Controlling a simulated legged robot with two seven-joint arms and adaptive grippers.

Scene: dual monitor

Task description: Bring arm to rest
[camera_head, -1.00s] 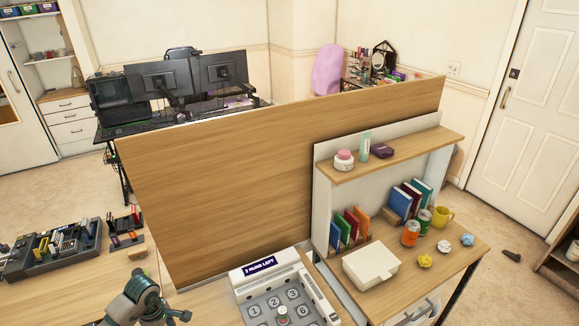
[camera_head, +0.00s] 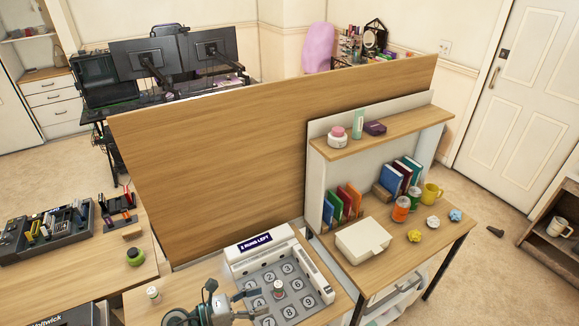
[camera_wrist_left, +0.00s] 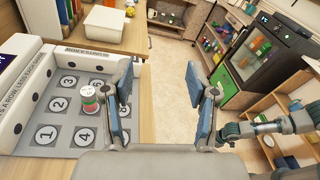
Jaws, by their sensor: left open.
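My left gripper (camera_head: 257,302) is at the bottom middle of the head view, over the lower left part of a grey number board (camera_head: 287,290). In the left wrist view the two blue-padded fingers (camera_wrist_left: 166,98) are spread wide with nothing between them. The number board (camera_wrist_left: 62,107) lies to their left there, with a small red, green and white cylinder (camera_wrist_left: 88,97) standing on it. The cylinder (camera_head: 278,289) also shows in the head view, just right of the fingers and apart from them.
A wooden partition (camera_head: 220,160) stands behind the board. A desk (camera_head: 385,270) at right holds a white box (camera_head: 363,241), books, cans and a yellow mug (camera_head: 432,193). A green round object (camera_head: 136,256) and a small jar (camera_head: 153,294) stand at left.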

